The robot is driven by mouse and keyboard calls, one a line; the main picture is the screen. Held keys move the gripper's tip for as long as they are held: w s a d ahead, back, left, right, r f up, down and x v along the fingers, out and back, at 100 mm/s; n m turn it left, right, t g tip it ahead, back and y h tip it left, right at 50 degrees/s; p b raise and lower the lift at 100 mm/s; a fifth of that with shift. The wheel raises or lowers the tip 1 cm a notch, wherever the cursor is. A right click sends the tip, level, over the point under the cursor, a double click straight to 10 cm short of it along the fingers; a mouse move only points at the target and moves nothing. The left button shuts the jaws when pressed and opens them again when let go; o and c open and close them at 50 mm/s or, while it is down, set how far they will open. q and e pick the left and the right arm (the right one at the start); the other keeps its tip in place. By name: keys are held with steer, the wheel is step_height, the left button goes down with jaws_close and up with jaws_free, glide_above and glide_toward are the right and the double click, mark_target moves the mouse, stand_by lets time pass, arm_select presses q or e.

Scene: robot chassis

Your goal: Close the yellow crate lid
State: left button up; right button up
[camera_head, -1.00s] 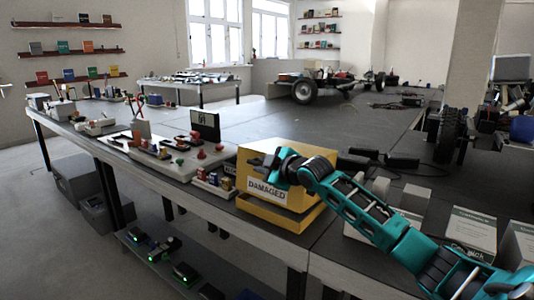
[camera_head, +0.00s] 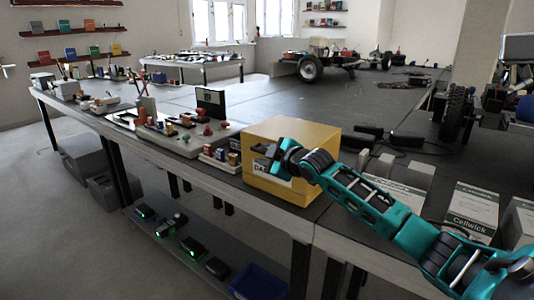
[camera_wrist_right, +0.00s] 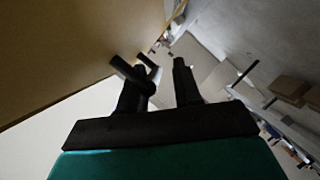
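The yellow crate (camera_head: 300,130) stands near the front edge of the long dark table in the head view. Its front carries a pale label, now partly covered by my right gripper (camera_head: 277,162). The top looks flat and covered; a dark patch shows on the front beside the label, and I cannot tell whether it is a gap. In the right wrist view my right gripper (camera_wrist_right: 160,72) has its black fingers apart, with a tan crate face (camera_wrist_right: 75,50) close along the left. I cannot tell whether it touches the crate. My left gripper is out of view.
A tray of small coloured parts (camera_head: 185,138) lies left of the crate. A blue bin (camera_head: 257,283) is on the lower shelf. The table behind the crate is mostly clear.

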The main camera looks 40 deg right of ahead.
steer(key=shift+o, duration=0.8)
steer(key=shift+f, duration=0.15)
arm_select(q)
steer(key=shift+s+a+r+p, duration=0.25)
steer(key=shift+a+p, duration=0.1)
steer(key=shift+p, duration=0.45)
arm_select(e)
steer(key=v, duration=1.3)
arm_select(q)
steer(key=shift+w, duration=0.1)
arm_select(e)
steer(key=shift+w, duration=0.1)
